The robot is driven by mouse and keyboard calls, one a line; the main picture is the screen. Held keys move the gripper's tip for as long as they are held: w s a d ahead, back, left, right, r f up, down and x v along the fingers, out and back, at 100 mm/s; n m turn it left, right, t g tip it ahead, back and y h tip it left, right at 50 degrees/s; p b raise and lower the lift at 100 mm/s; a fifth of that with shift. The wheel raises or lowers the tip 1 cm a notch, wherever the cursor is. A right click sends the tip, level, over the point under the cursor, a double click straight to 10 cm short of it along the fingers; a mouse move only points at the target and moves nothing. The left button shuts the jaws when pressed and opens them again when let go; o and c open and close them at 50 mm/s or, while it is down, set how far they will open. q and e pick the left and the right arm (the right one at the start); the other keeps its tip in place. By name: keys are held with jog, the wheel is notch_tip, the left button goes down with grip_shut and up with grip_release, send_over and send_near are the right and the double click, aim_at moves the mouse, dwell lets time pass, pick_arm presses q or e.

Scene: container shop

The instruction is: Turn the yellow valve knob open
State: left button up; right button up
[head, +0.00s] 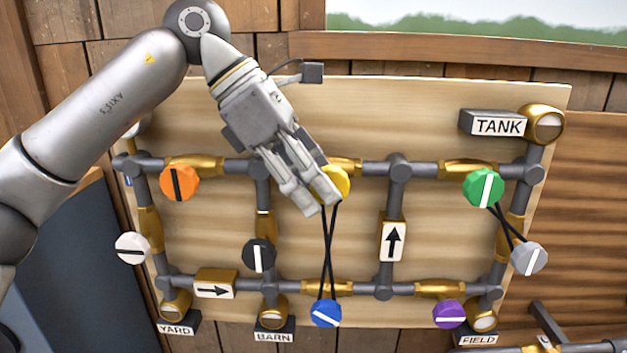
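The yellow valve knob (342,183) is on the upper pipe of the board, near the middle. My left gripper (320,205) reaches down from the upper left and its fingers cover the left part of the knob. The fingertips appear at or just in front of the knob; I cannot tell if they touch or grip it. The knob's white mark is hidden, so its setting does not show. Two dark crossing cords (328,250) run from the yellow knob to the blue knob (326,313) below. My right gripper is not in view.
On the same wooden board (480,110) are orange (179,184), white (132,248), black (259,256), green (484,188), grey (529,258) and purple (448,313) knobs. Cords also link green and grey. A TANK sign (497,124) is at upper right. Grey pipes protrude from the board.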

pick_arm(q)
jog(key=v, duration=1.2)
